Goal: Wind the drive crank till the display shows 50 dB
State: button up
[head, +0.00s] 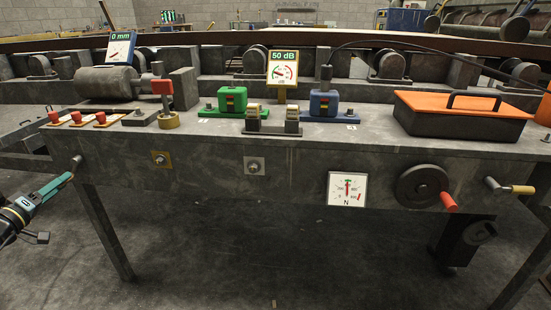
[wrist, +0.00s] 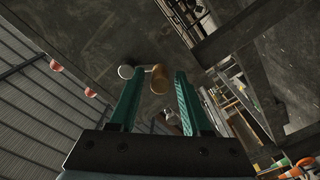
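The display (head: 283,56) on a yellow stand reads 50 dB above a round dial. My gripper (head: 72,170) has teal fingers and is at the left end of the bench, beside a small grey round end (head: 76,161). In the wrist view the fingers (wrist: 155,85) are apart. A tan cylindrical handle (wrist: 158,80) joined to a pale round piece (wrist: 125,71) shows between and beyond the fingertips; I cannot tell whether they touch. On the bench front at the right are a crank with a yellow handle (head: 519,190) and a dark handwheel (head: 420,185) with a red handle.
The bench (head: 220,175) carries a green block (head: 232,97), a blue block (head: 323,103), red buttons (head: 100,117) and an orange-lidded box (head: 465,108). A 0 mm display (head: 121,36) stands left. A dial marked N (head: 347,189) hangs in front. Floor before the bench is clear.

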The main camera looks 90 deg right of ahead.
jog(key=shift+o, duration=0.4)
jog(key=shift+a, duration=0.1)
jog(key=a+p, duration=0.2)
jog(key=a, duration=0.5)
jog(key=shift+w+p, duration=0.2)
jog(key=shift+p, duration=0.1)
